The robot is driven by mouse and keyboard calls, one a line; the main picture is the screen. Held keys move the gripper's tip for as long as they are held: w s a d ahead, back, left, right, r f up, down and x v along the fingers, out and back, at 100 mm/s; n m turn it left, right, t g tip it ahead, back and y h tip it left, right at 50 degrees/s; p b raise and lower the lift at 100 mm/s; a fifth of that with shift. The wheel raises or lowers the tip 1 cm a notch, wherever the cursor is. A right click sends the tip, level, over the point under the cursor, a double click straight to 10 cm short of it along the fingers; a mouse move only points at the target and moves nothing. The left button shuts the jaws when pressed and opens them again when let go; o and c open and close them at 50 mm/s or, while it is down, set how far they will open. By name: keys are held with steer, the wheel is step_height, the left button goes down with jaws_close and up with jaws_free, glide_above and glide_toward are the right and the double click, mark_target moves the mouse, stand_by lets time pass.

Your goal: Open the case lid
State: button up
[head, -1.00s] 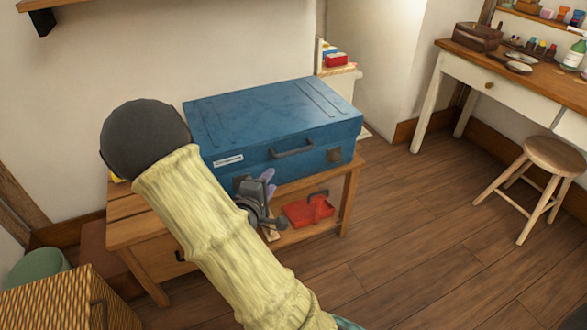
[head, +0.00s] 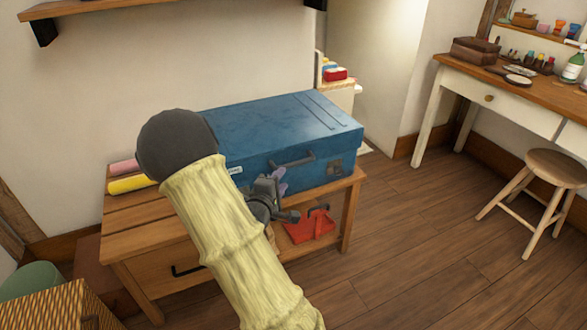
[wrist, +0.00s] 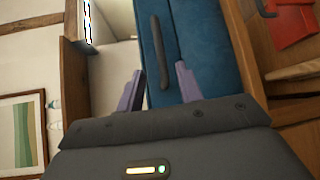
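The blue case (head: 265,125) lies flat on a wooden bench, with its lid closed. My gripper (head: 281,182) is in front of the case, just below the handle in the head view. In the wrist view, my gripper (wrist: 160,86) has its two purple fingers apart with nothing held. The handle (wrist: 160,54) lies ahead of the gap between them, and the blue case (wrist: 200,45) is behind it. My arm hides the case's left front part.
The wooden bench (head: 130,235) has pink and yellow rolls (head: 128,178) at its left end. A red dustpan (head: 310,228) is on its lower shelf. A wall shelf (head: 150,10) is above. A stool (head: 555,170) and desk stand right, with clear floor between.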

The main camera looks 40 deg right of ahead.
mark_target(293, 166)
steer(key=b+x, duration=0.2)
steer(key=x, duration=0.7)
steer(key=shift+w+d+f+b, duration=0.1)
steer(key=shift+d+b, duration=0.3)
steer(key=shift+w+d, duration=0.2)
steer(key=shift+w, duration=0.05)
jaws_close()
